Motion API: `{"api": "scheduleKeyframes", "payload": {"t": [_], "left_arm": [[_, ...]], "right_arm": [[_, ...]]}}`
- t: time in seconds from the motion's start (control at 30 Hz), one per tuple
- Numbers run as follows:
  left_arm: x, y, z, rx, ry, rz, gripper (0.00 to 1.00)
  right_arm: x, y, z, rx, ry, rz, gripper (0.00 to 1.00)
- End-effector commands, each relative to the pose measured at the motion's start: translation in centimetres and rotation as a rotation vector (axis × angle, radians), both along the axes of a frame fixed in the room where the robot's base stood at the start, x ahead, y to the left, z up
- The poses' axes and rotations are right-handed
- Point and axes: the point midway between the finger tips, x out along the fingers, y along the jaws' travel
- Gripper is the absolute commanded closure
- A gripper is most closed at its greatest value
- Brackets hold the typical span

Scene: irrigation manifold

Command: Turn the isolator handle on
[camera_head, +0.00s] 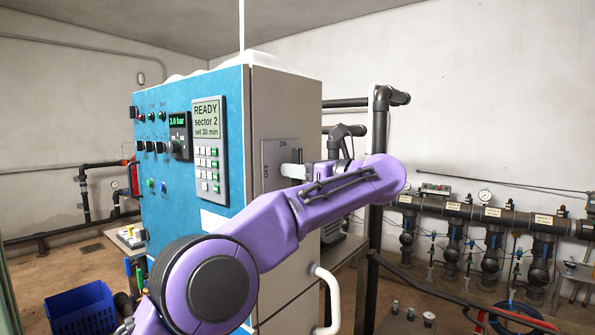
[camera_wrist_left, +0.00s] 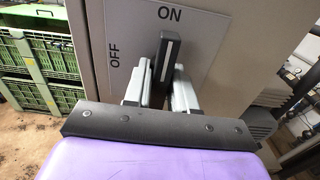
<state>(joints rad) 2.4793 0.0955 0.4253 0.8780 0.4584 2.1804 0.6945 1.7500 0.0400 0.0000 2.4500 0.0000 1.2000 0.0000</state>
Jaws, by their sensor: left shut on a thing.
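The isolator plate (camera_head: 270,180) is a grey panel on the side of the blue and grey cabinet, marked ON at the top and OFF at the left. It also shows in the left wrist view (camera_wrist_left: 205,35). The isolator handle (camera_wrist_left: 168,62) is a black bar with a white line, standing about upright with its upper end just below the word ON. My left gripper (camera_wrist_left: 160,85) is shut on the handle, one finger on each side. In the head view my left gripper (camera_head: 297,168) is at the plate, and the handle is mostly hidden. My right gripper is not in view.
The blue cabinet front (camera_head: 175,100) carries buttons and a READY screen (camera_head: 207,115). A white bent rail (camera_head: 330,300) stands out below my arm. Pipes and valves (camera_head: 480,215) line the right wall. A blue crate (camera_head: 82,310) is at the lower left. Green crates (camera_wrist_left: 35,60) show in the wrist view.

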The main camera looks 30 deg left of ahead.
Motion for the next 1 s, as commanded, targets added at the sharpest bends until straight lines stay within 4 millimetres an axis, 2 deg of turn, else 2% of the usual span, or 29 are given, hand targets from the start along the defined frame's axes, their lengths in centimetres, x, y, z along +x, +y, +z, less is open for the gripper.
{"api": "scheduleKeyframes", "payload": {"t": [0.13,0.17,0.2,0.47,0.57,0.8,1.0], "left_arm": [[0.0,0.1,0.2,0.004,-0.002,0.000,1.00],[0.0,0.1,0.2,0.004,-0.002,0.000,0.68],[0.0,0.1,0.1,0.003,-0.002,0.000,0.57],[0.0,-0.1,0.0,0.001,-0.001,-0.001,0.57],[0.0,-0.9,-0.2,0.003,-0.001,-0.002,0.57],[-0.4,-6.4,-0.3,0.004,-0.003,-0.003,0.57],[-0.7,-9.7,0.0,0.003,-0.002,0.000,0.57]], "right_arm": [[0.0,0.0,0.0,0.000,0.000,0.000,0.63],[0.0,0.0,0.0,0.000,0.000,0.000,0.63],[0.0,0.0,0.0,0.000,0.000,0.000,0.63],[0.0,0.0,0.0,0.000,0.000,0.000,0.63],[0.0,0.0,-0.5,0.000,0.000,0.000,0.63],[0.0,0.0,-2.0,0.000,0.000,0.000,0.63],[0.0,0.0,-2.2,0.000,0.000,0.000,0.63]]}}
